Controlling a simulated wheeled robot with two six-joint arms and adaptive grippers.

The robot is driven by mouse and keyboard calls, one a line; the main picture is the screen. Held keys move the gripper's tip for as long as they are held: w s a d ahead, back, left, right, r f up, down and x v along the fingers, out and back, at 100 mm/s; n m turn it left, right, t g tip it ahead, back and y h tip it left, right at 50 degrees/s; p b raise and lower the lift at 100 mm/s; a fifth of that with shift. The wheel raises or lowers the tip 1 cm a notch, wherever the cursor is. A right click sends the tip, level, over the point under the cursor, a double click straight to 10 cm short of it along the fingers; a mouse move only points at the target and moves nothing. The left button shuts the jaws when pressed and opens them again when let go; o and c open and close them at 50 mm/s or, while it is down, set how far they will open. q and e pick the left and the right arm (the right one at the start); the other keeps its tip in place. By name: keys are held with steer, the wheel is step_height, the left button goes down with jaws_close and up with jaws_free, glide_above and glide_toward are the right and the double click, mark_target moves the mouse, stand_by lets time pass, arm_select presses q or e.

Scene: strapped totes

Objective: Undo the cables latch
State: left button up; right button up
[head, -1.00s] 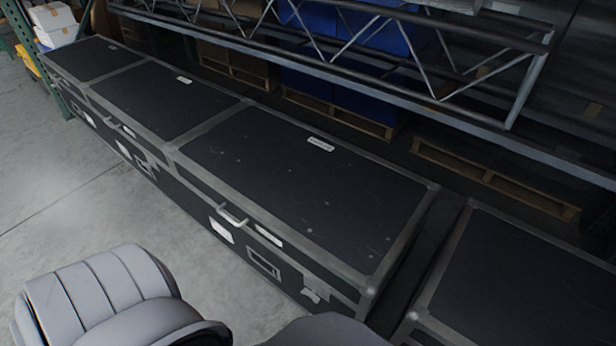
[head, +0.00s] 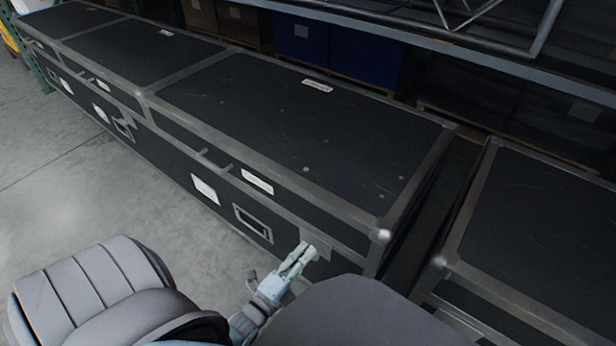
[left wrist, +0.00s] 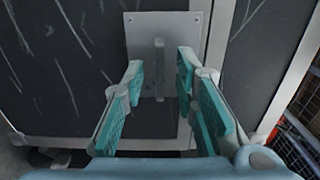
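The nearest long black case (head: 290,120) has metal edges and a closed lid with a small white label too blurred to read. Its latch (head: 322,240) is on the front face near the right corner, partly hidden by my left gripper (head: 307,251). In the left wrist view, the latch plate (left wrist: 168,28) is grey with a narrow upright tab (left wrist: 159,62). My left gripper (left wrist: 160,82) is open, its teal-padded fingers on either side of the tab, with gaps showing. I cannot tell if the tab touches a finger. My right gripper is out of view.
More black cases (head: 130,50) continue to the left in a row. Another case (head: 545,230) stands at the right across a narrow gap. A handle (head: 216,163) sticks out from the front face. Steel racking (head: 430,45) stands behind. The floor (head: 90,190) at left is clear.

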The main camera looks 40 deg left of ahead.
arm_select(q)
steer(key=shift+w, duration=0.95)
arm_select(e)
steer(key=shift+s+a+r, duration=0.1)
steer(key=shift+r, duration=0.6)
arm_select(q)
jaws_close()
